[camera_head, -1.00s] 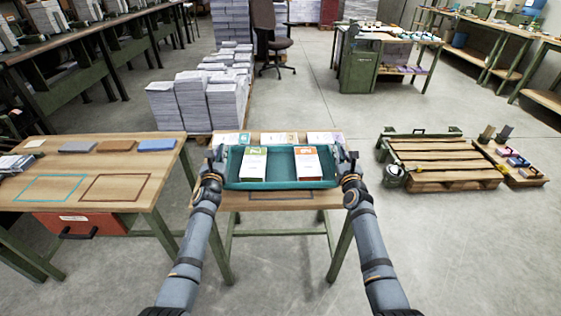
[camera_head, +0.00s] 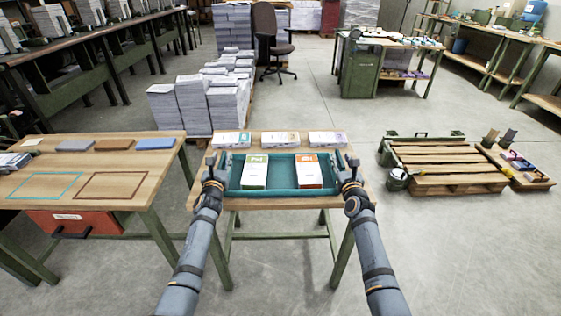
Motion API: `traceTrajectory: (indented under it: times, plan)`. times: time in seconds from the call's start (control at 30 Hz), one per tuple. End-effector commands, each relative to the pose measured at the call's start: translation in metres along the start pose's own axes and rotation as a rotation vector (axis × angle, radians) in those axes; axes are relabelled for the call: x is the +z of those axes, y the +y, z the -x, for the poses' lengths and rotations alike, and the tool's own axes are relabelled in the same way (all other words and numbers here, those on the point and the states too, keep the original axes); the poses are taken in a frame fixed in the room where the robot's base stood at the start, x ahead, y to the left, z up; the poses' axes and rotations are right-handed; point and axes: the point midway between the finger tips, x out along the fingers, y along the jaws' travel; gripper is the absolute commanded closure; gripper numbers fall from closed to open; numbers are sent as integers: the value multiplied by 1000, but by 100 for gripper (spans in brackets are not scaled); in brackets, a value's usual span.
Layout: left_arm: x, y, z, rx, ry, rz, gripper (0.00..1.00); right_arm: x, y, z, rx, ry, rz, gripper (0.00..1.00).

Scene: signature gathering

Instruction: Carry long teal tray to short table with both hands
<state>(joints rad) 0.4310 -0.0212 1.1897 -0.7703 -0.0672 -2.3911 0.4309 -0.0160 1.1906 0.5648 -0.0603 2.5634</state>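The long teal tray (camera_head: 274,190) lies level at the short wooden table (camera_head: 360,192) in the middle. It looks to rest on the tabletop. A green-and-white box (camera_head: 255,172) and an orange-and-white box (camera_head: 309,172) stand in it, with bare teal floor between them. My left gripper (camera_head: 214,168) is at the tray's left end and my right gripper (camera_head: 349,168) at its right end. Both are close beside the end walls. The fingers are small and dark, so I cannot tell whether they grip the tray ends.
Several small white boxes (camera_head: 287,139) line the short table's back edge, behind the tray. A worktable (camera_head: 130,190) with outlined rectangles stands to the left. Paper stacks (camera_head: 193,103) stand behind. A wooden pallet (camera_head: 447,165) lies on the right. The floor between is clear.

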Motion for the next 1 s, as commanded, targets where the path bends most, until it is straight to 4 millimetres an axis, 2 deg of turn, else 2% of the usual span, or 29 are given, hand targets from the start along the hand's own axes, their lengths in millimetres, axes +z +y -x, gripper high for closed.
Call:
traceTrajectory:
  times: [0.23,0.37,0.53,0.8,1.0]
  plan:
    - [0,0,1,1,0,0,63,0,0,0,0,0,0,63]
    - [-1,1,8,2,-1,1,63,0,0,0,0,0,0,63]
    - [-1,0,31,1,1,2,63,0,0,0,0,0,0,63]
    - [-1,0,96,0,2,2,63,0,0,0,0,0,0,63]
    - [0,0,118,0,1,1,63,0,0,0,0,0,0,63]
